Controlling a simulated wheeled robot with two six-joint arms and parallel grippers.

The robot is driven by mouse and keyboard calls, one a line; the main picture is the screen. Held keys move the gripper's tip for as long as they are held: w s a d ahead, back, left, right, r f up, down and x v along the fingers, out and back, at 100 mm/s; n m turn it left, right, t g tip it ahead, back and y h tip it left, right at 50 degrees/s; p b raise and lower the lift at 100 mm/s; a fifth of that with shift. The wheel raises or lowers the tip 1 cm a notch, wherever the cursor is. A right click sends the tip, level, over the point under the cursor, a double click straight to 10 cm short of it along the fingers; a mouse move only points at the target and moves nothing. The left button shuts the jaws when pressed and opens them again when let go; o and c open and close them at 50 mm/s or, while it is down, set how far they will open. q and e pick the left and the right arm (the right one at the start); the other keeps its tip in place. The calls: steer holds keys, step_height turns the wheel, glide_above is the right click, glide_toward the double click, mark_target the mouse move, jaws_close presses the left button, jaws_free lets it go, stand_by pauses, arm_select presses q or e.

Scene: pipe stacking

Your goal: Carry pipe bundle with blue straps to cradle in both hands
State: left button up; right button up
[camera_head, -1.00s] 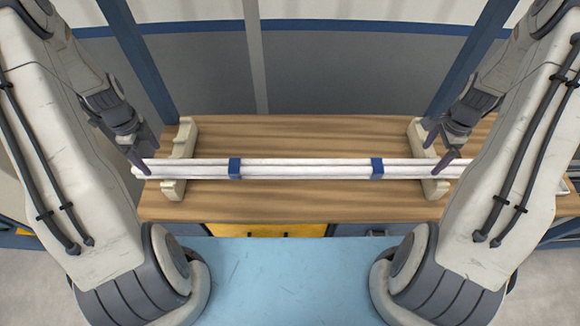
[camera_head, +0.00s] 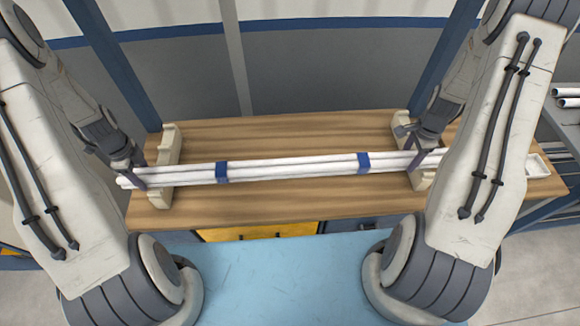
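The white pipe bundle with blue straps (camera_head: 290,168) runs left to right over the table. It crosses the left cream cradle (camera_head: 167,150) and the right cradle (camera_head: 422,181); I cannot tell whether its weight rests in them. Its blue straps (camera_head: 222,172) sit left and right of the middle. My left gripper (camera_head: 139,170) has its fingers on both sides of the bundle near its left end. My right gripper (camera_head: 412,153) is at the bundle by the right cradle. The finger gaps are too small to read. My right arm hides the bundle's right end.
The wooden table (camera_head: 280,205) is bare in front of and behind the bundle. A white tray (camera_head: 538,167) lies at its right end. More white pipes (camera_head: 567,97) show on a rack at far right. A yellow drawer (camera_head: 260,232) is under the table edge.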

arm_select(q)
jaws_close()
arm_select(e)
jaws_close()
arm_select(q)
steer(key=shift+r, duration=0.1)
arm_select(e)
steer(key=shift+r, duration=0.1)
